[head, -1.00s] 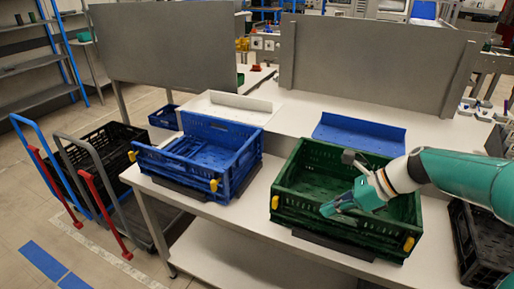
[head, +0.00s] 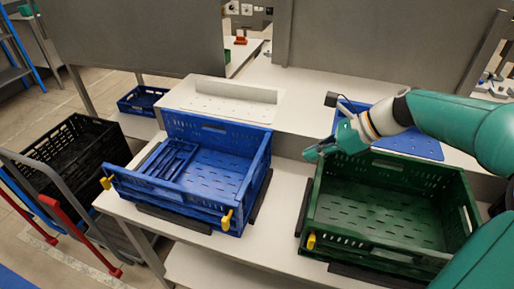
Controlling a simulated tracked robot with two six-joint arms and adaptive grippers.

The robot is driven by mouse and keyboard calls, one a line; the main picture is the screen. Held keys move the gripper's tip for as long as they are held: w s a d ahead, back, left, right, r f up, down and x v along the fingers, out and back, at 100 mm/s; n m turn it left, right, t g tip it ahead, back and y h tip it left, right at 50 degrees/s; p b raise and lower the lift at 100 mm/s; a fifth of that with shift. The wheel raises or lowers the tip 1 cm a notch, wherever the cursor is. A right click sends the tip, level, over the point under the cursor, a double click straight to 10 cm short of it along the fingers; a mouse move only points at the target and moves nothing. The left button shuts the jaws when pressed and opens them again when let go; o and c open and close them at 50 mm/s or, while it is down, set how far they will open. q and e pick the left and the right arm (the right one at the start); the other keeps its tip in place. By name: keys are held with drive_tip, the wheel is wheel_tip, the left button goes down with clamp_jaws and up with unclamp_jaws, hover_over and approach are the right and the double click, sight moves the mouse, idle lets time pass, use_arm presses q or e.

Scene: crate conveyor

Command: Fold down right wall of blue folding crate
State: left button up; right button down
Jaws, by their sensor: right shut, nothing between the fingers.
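The blue folding crate (head: 243,195) stands on the white table left of centre. Its right wall (head: 254,180) is upright, and so is its back wall. A slotted panel lies folded inwards at its left side, and the front edge with yellow latches is low. My right gripper (head: 309,154) is shut and empty. It points left, over the far left corner of the green crate, to the right of the blue crate and apart from it. My left gripper is out of view.
The green crate (head: 385,242) stands open and empty on the right. A blue sheet (head: 420,146) lies behind it, partly hidden by my right arm. A white tray (head: 222,100) is behind the blue crate. A narrow strip of table separates the crates. A black crate (head: 75,150) is at left.

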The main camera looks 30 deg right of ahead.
approach(256, 177)
drive_tip(key=shift+w+a+f, duration=0.3)
drive_tip(key=shift+w+a, duration=0.25)
drive_tip(key=shift+w, duration=0.35)
drive_tip(key=shift+w+a+f, duration=0.25)
drive_tip(key=shift+w+a, duration=0.25)
drive_tip(key=shift+w, duration=0.35)
